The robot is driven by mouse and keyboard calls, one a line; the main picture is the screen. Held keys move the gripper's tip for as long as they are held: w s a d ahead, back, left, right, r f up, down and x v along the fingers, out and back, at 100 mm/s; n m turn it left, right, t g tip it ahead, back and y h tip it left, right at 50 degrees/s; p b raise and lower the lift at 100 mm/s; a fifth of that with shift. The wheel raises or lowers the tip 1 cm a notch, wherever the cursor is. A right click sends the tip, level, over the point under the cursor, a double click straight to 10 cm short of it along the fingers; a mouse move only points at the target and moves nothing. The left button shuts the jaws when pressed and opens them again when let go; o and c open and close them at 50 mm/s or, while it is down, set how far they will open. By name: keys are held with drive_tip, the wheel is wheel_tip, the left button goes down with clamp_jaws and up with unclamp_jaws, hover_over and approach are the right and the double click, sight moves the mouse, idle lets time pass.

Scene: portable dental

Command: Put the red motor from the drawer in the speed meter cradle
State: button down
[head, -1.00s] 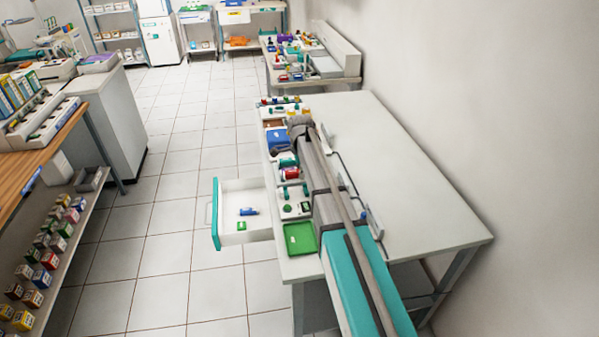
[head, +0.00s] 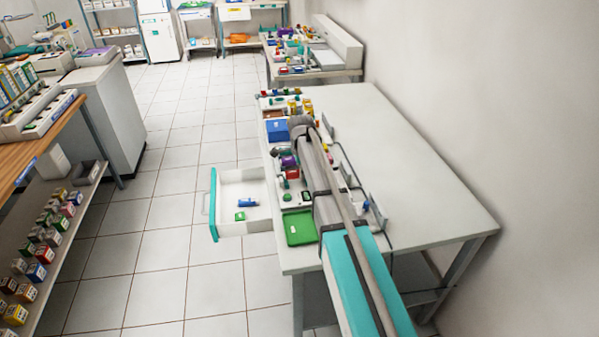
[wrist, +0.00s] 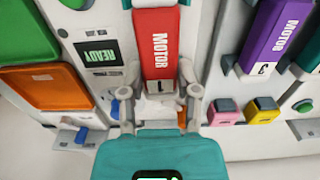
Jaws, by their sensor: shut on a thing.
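The red motor (wrist: 160,45), marked MOTOR and 1, shows in the wrist view, lying lengthwise away from me. My gripper (wrist: 160,98) is shut on its pale near end, one finger on each side. The motor is over a white unit with a lit READY display (wrist: 97,54), just left of it. Teal parts flank the motor's far end; I cannot tell whether it is seated in a cradle. In the head view the open drawer (head: 259,188) holds a blue piece (head: 247,203) and a small green piece (head: 240,216). My arm hides the gripper there.
A purple motor (wrist: 271,38) marked 3 is to the right, with pink (wrist: 224,112) and yellow (wrist: 263,110) blocks nearby. An orange tray (wrist: 45,88) is at left. In the head view, a green tray (head: 300,228) is at the bench's near edge. The bench's right side (head: 410,170) is mostly clear.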

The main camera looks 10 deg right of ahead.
drive_tip(key=shift+f+b, duration=0.55)
drive_tip(key=shift+f, duration=0.2)
drive_tip(key=shift+f, duration=0.1)
idle(0.3)
drive_tip(key=shift+c, duration=1.3)
unclamp_jaws()
